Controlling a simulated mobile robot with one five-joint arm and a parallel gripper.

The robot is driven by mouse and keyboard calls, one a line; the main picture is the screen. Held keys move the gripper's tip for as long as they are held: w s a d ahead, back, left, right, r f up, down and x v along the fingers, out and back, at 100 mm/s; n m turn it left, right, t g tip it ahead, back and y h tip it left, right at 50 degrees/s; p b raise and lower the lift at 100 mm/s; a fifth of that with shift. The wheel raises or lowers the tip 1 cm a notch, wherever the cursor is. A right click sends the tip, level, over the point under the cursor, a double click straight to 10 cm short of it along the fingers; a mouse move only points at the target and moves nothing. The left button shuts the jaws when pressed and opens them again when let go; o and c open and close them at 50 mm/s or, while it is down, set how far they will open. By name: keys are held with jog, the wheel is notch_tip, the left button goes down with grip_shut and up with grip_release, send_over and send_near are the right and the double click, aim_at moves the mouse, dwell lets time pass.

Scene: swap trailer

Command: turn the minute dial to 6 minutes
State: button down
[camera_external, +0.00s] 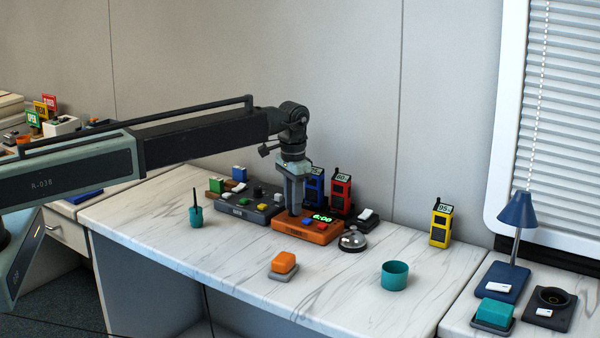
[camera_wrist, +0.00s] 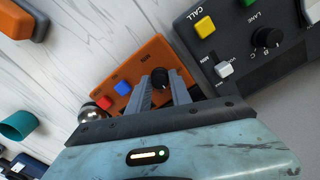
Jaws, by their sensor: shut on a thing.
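An orange timer box (camera_external: 303,236) sits on the marble-top desk, with a green lit display (camera_external: 321,217) that reads 6:00. It also shows in the wrist view (camera_wrist: 146,54), with a black round dial (camera_wrist: 160,78), a blue button (camera_wrist: 122,88) and a red button (camera_wrist: 103,102). My gripper (camera_external: 294,213) points down over the left part of the box. In the wrist view its two fingers stand on either side of the dial, shut on it. In the external view the fingers hide the dial.
A dark grey control panel (camera_external: 247,209) stands close on the left. Blue and red radios (camera_external: 340,194) stand behind the box. A silver bell (camera_external: 352,241) is close on its right. An orange block (camera_external: 284,263) and a teal cup (camera_external: 395,275) are in front, with bare desk around them.

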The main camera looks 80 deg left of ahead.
dwell(0.3)
jog(key=c, duration=1.2)
grip_release()
jog(key=shift+o, duration=0.2)
notch_tip(320, 180, up, 8)
jog(key=p, duration=0.8)
jog(key=shift+f, duration=0.15)
